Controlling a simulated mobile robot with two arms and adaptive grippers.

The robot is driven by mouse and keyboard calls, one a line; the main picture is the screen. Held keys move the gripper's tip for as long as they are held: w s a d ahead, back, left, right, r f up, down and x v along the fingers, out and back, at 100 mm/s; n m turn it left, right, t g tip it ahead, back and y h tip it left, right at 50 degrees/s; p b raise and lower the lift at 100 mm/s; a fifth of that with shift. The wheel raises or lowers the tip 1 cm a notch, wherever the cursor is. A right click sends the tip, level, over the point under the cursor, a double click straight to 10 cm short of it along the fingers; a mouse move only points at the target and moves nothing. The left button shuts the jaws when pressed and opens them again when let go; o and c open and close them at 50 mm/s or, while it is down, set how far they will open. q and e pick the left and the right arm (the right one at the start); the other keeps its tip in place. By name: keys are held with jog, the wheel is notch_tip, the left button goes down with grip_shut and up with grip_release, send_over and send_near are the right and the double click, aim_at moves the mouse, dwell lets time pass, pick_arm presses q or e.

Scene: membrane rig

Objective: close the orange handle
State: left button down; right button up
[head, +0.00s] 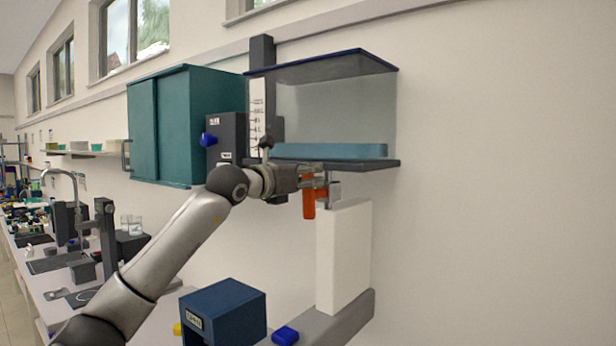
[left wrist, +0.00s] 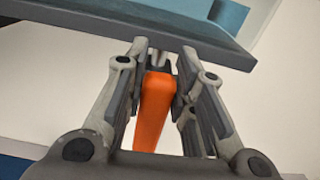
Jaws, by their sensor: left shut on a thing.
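In the left wrist view the gripper's fingers (left wrist: 160,82) flank the handle's upper end. The handle's mount is partly hidden by the fingers. My right gripper is in neither view.
The dark shelf (head: 390,164) with a clear tank (head: 335,105) lies just above my left gripper. The white block (head: 343,258) stands below it on a grey base. A teal cabinet (head: 165,125) hangs at left. A blue box (head: 225,312) sits lower down.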

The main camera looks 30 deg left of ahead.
pick_arm(q)
jog(key=shift+a+f+n+b, duration=0.2)
jog(key=shift+a+n+b, duration=0.2)
jog(key=shift+n+b, duration=0.6)
jog(key=shift+w+a+f+n+b, duration=0.1)
jog(key=shift+a+f+n+b, duration=0.85)
jog(key=shift+n, duration=1.6)
jog(key=shift+a+f+n+b, duration=0.45)
jog(key=shift+n+b, duration=0.9)
jog(key=shift+n, duration=1.25)
jog(key=shift+w+a+f+n+b, duration=0.1)
jog(key=shift+a+f+n+b, duration=0.7)
jog(key=shift+n, duration=1.75)
jog(key=shift+d+b, duration=0.3)
jog(key=shift+b, duration=0.1)
jog(key=c, duration=1.2)
grip_release()
jog(key=shift+a, duration=0.1)
jog(key=shift+s, duration=0.1)
jog(key=s, duration=1.2)
jog(key=shift+a, duration=0.45)
jog(key=shift+f, duration=0.15)
